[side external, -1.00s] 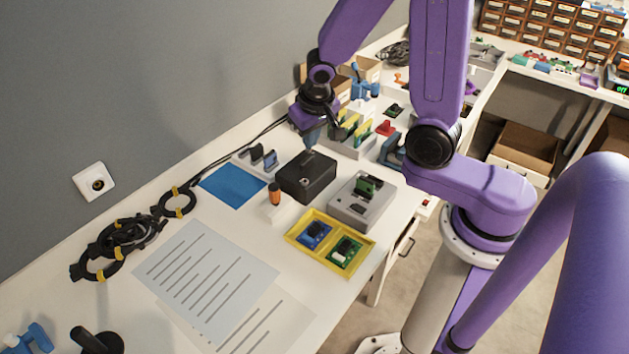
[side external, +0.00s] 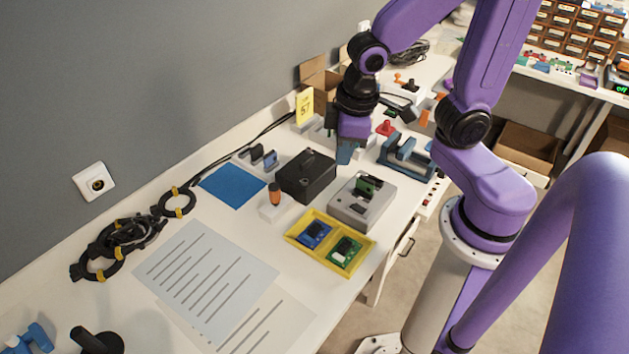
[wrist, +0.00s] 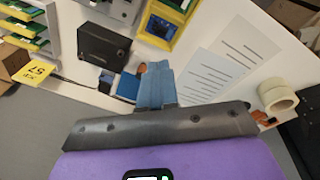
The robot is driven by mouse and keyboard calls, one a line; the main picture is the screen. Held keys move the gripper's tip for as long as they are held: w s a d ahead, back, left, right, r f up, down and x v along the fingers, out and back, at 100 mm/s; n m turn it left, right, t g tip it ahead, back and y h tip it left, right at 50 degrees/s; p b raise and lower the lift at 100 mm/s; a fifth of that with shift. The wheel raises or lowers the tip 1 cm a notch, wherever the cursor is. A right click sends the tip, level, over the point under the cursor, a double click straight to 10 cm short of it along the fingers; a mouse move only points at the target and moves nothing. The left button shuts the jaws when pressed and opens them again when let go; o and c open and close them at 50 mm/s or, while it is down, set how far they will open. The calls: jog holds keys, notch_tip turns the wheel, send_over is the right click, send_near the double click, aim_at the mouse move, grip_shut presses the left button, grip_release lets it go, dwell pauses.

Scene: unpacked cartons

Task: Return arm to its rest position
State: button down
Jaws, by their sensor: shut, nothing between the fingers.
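My gripper (side external: 345,155) is shut and empty. In the side view it hangs above the bench, behind the grey device and to the right of the black box. In the wrist view its blue fingers (wrist: 157,85) are closed together, with the bench below. The purple arm reaches up and over the bench from its base at the right.
Below are a black box (side external: 306,176), a grey device (side external: 361,201) with a green board, a yellow tray (side external: 292,231) with two boards, and a blue vise-like fixture (side external: 405,158). Printed sheets (side external: 205,275) lie in front. A blue mat (side external: 232,186) lies near the wall.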

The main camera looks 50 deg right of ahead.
jog(key=s+r+n+g, duration=0.1)
jog(key=s+n, duration=0.4)
jog(key=s, duration=0.6)
jog(key=shift+r+n+g+y, duration=0.3)
jog(key=shift+r+y, duration=0.1)
jog(key=shift+r, duration=0.2)
jog(key=shift+a, duration=0.1)
